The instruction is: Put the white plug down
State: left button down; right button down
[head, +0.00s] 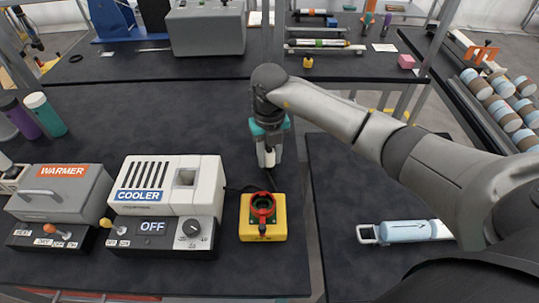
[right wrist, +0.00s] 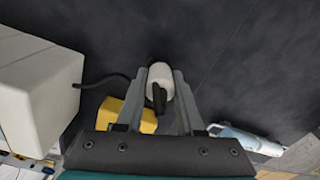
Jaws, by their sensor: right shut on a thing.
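My right gripper (head: 268,163) points down above the dark table, just behind the yellow box. It is shut on the white plug (head: 270,158), which shows between the two fingers in the right wrist view (right wrist: 159,76). A black cable (right wrist: 105,79) runs from the plug's area toward the white cooler (head: 150,182). The yellow box (head: 247,232) carries a round red-rimmed socket (head: 263,203) on top and is apart from the plug. Whether the plug touches the table is hard to tell. My left gripper is out of view.
A grey warmer (head: 62,190) stands left of the cooler. A purple bottle (head: 20,120) and a green bottle (head: 46,115) stand at the far left. A light-blue cylinder (head: 405,231) lies on the right table. The table behind the cooler is clear.

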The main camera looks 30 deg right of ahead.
jog(key=shift+f, duration=0.2)
jog(key=c, duration=0.5)
grip_release()
jog(key=shift+r, duration=0.1)
jog(key=shift+c, duration=0.2)
jog(key=shift+r, duration=0.15)
notch_tip(320, 180, up, 12)
jog(key=shift+r+p, duration=0.1)
jog(key=shift+p, duration=0.35)
